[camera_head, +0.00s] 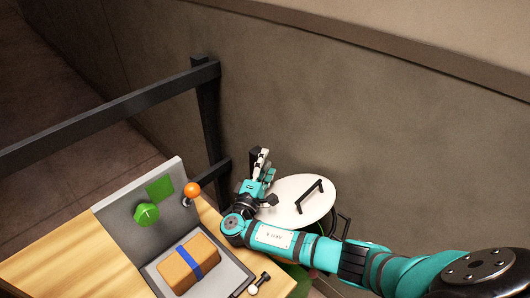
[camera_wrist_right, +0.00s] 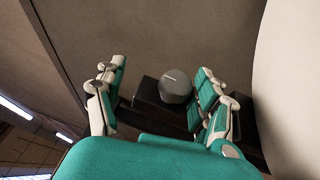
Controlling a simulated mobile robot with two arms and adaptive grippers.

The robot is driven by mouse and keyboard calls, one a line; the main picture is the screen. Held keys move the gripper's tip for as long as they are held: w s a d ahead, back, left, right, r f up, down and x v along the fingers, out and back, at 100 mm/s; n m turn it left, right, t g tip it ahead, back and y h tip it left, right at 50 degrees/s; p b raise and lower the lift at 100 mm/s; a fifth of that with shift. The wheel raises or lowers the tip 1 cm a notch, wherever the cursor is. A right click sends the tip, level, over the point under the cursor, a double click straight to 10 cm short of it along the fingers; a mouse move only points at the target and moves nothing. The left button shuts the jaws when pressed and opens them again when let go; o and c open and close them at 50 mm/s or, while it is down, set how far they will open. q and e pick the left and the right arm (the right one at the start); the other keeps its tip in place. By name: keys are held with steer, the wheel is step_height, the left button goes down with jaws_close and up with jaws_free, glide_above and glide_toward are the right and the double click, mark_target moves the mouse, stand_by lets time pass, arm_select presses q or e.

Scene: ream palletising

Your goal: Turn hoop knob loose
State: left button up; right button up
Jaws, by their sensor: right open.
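A grey round knob (camera_wrist_right: 175,86) with a pale line on its face sits on a dark bar (camera_wrist_right: 150,110) in the right wrist view. My right gripper (camera_wrist_right: 158,75) is open, with the knob between its spread fingers and nearer the right one. I cannot tell whether a finger touches it. In the head view my right gripper (camera_head: 262,165) reaches past the left side of a white round lid (camera_head: 285,208) with a black handle (camera_head: 310,197). The knob is hidden there behind the fingers. My left gripper is not in view.
A wooden table (camera_head: 60,262) at the lower left carries a grey panel with a green knob (camera_head: 146,214) and an orange ball-topped lever (camera_head: 192,190). A tan package with a blue band (camera_head: 190,262) lies there. A dark railing (camera_head: 110,112) and a wall (camera_head: 340,120) stand behind.

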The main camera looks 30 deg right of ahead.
steer(key=o, duration=0.3)
steer(key=r, duration=0.5)
steer(key=w+r, duration=0.1)
steer(key=r, duration=0.2)
steer(key=shift+w+d, duration=0.1)
steer(key=shift+d, duration=0.25)
steer(key=shift+o, duration=0.2)
steer(key=shift+g+y, duration=0.6)
steer(key=f, duration=0.4)
steer(key=shift+s+a+f, duration=0.15)
steer(key=shift+s+f, duration=0.1)
steer(key=shift+s+a+r+p, duration=0.3)
steer(key=shift+s+a+p, duration=0.05)
steer(key=shift+s+a, duration=0.65)
steer(key=shift+c, duration=1.2)
steer(key=shift+s+a+p, duration=0.2)
steer(key=shift+s+p, duration=0.1)
steer(key=shift+s, duration=0.15)
steer(key=shift+s+a+p, duration=0.2)
steer(key=shift+s+p, duration=0.05)
steer(key=shift+s, duration=0.2)
steer(key=shift+c, duration=0.5)
steer(key=r+p+v, duration=0.2)
steer(key=p+v, duration=0.2)
steer(key=v, duration=1.2)
steer(key=shift+a+p, duration=0.3)
